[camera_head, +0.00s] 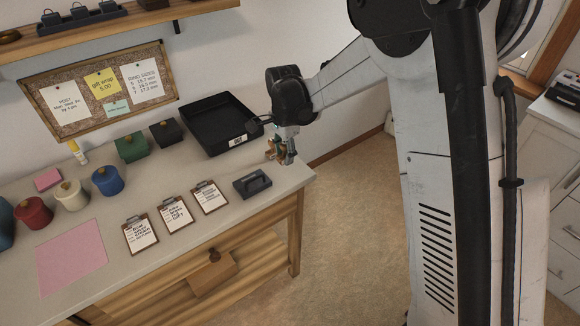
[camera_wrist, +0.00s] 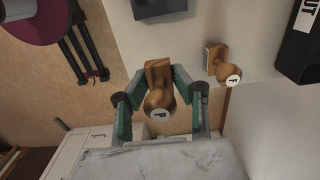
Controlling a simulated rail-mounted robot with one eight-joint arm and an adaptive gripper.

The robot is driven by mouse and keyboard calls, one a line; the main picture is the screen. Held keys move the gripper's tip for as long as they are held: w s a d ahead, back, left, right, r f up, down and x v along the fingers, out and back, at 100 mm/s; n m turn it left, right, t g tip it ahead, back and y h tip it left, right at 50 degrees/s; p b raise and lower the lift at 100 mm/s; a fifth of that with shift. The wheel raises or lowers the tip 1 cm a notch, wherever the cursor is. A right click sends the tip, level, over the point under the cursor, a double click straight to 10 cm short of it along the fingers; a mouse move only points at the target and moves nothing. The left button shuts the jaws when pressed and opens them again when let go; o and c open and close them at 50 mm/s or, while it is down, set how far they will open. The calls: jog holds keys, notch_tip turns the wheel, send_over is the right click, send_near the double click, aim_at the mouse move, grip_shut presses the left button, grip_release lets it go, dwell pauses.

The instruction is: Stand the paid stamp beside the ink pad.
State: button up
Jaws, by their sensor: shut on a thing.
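My gripper (camera_wrist: 158,78) is shut on a wooden stamp (camera_wrist: 160,102), whose round knob has a white label reading "P". In the head view my gripper (camera_head: 284,154) is at the counter's right end, with brown wood showing at its fingers. A second wooden stamp (camera_wrist: 228,72), with a label that looks like "F", is beside the held one in the wrist view, apart from it. A dark, flat pad-like block (camera_head: 252,184), likely the ink pad, lies on the counter left of and nearer than my gripper. A dark block (camera_wrist: 158,8) at the wrist view's top edge is probably the same.
A black tray (camera_head: 250,138) stands behind, left of my gripper. Several clipboards (camera_head: 174,214) lie left of the pad. Lidded pots (camera_head: 107,181), boxes (camera_head: 131,147) and a pink sheet (camera_head: 72,258) are farther left. The counter's right edge is close to my gripper.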

aim_at(290, 172)
jog(key=shift+d+f, duration=0.65)
jog(key=shift+d, duration=0.1)
jog(key=shift+f, duration=1.85)
jog(key=shift+f+b, duration=0.15)
jog(key=shift+b, duration=0.2)
jog(key=o, duration=1.1)
jog(key=shift+c, duration=0.2)
